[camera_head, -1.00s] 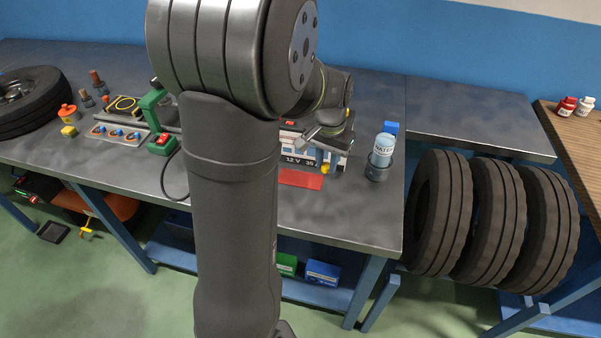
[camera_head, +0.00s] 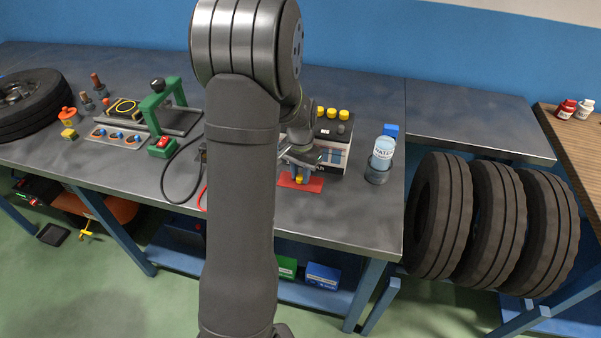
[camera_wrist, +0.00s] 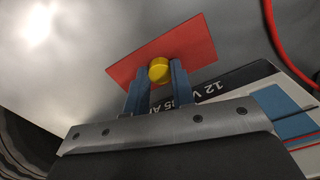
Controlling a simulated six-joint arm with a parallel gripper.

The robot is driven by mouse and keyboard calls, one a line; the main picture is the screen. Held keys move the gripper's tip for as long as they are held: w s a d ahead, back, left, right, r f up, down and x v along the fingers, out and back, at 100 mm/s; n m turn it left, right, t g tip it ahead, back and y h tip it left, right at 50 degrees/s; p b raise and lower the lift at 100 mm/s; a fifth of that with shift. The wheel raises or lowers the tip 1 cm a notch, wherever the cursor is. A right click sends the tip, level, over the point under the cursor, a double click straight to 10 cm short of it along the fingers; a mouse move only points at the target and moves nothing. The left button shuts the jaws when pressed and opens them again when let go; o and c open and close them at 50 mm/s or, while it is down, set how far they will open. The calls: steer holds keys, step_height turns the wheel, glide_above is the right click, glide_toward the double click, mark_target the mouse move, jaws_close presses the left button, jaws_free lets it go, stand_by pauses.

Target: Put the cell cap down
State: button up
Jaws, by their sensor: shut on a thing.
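A yellow cell cap (camera_wrist: 159,70) is between the fingertips of my gripper (camera_wrist: 157,82) in the wrist view, and the jaws are shut on it. The head view shows my gripper (camera_head: 298,174) low over the red mat (camera_head: 315,184), in front of the battery. The cap (camera_head: 299,180) shows small at the fingertips there. The red mat (camera_wrist: 198,48) lies behind the cap in the wrist view. I cannot tell whether the cap touches the mat.
The bench (camera_head: 330,225) is clear in front of the mat.

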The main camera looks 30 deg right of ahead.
mark_target(300, 177)
steer(key=o, duration=0.8)
steer(key=shift+f, duration=0.1)
step_height(300, 177, up, 12)
steer(key=shift+r, duration=0.2)
steer(key=shift+f, duration=0.15)
step_height(300, 177, down, 12)
steer(key=shift+r, duration=1.85)
steer(key=shift+f, duration=0.15)
